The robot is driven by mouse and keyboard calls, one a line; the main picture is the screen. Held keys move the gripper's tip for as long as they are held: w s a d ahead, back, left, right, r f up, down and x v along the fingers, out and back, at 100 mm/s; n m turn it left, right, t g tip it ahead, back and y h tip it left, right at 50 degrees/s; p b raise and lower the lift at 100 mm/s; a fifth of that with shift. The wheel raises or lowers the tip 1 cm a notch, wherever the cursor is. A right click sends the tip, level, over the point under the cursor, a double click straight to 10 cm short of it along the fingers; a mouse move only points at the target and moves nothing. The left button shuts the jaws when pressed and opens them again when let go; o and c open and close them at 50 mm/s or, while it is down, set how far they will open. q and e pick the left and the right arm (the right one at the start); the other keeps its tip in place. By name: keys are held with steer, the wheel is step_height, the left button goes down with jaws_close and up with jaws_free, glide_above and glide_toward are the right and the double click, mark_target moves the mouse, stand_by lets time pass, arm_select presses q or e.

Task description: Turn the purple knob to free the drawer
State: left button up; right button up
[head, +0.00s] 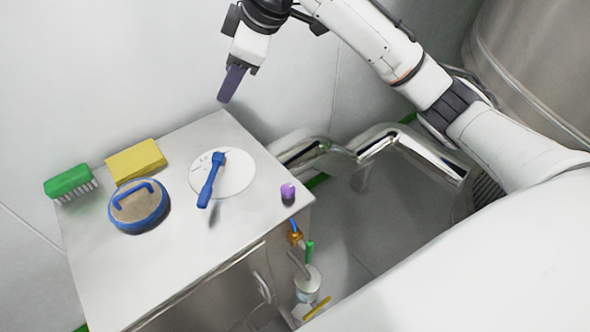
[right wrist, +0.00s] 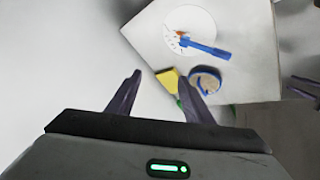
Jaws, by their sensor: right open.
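The purple knob (head: 288,191) is a small upright cylinder at the right edge of the metal cabinet's top (head: 150,270) in the head view. I cannot make it out in the right wrist view. The cabinet front below is seen at a steep angle, with a bar handle (head: 262,287); I cannot tell the drawer's outline. My right gripper (head: 228,98) hangs above the far edge of the cabinet, well up and left of the knob and apart from it. In the right wrist view my right gripper (right wrist: 160,77) is open with nothing between its fingers. My left gripper is not in the head view.
On the cabinet lie a green brush (head: 68,180), a yellow sponge (head: 136,161), a blue-rimmed round item (head: 138,206), and a white disc (head: 240,178) with a blue tool (head: 209,182). Shiny pipes (head: 380,140) run right of the cabinet. Small fittings (head: 307,283) stand below the knob.

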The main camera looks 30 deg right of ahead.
steer(key=s+d+f+g+h, duration=0.1)
steer(key=s+d+f+g, duration=0.2)
steer(key=f, duration=0.4)
steer(key=g+h, duration=0.2)
steer(key=g, duration=0.1)
glide_toward(288, 188)
steer(key=shift+m, duration=0.4)
step_height(288, 188, down, 7)
steer(key=shift+d, duration=0.1)
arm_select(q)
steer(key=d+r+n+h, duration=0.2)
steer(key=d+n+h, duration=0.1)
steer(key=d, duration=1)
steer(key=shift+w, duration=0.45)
arm_select(e)
steer(key=shift+f, duration=0.6)
steer(key=c, duration=1.1)
